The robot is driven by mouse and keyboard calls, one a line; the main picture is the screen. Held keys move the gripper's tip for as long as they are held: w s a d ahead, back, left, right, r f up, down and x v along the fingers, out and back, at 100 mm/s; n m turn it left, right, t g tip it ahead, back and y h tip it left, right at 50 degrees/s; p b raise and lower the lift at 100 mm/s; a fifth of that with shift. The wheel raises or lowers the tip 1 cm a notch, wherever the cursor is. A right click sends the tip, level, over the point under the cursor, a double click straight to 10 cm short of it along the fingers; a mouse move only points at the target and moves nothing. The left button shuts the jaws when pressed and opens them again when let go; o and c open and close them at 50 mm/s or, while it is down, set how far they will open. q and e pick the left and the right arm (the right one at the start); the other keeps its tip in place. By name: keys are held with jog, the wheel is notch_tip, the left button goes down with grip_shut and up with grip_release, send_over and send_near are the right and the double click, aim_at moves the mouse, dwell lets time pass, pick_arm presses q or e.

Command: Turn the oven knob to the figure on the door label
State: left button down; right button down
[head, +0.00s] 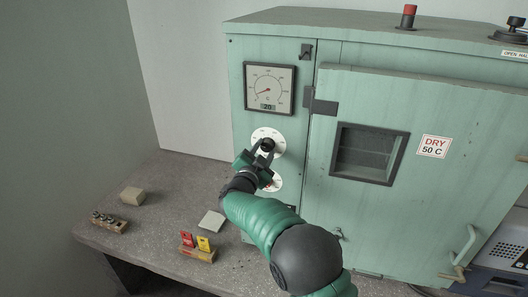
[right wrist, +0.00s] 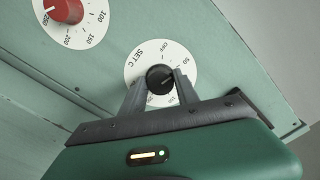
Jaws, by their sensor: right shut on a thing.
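The green oven (head: 400,93) stands on the bench with its door shut. The door label (head: 434,146) reads DRY 50 C. My right gripper (head: 266,152) is shut on the black oven knob, one finger on either side of it. In the right wrist view the knob (right wrist: 159,79) sits in a white SET C dial (right wrist: 139,62) with OFF and 50 printed on it. The fingers hide part of the scale, and I cannot tell surely which mark the knob points to. My left gripper is not in view.
A second dial with a red knob (right wrist: 66,9) lies beside the first. A round gauge (head: 269,88) is above, its needle low. On the bench lie a beige block (head: 132,196), a pegged wooden block (head: 109,223), a pale square (head: 211,221) and a holder with red and yellow tags (head: 198,254).

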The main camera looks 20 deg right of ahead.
jog(key=shift+a+f, duration=0.1)
jog(key=shift+f, duration=0.35)
jog(key=c, duration=1.2)
grip_release()
jog(key=shift+o, duration=1.4)
jog(key=shift+r, duration=0.25)
jog(key=shift+s, duration=0.1)
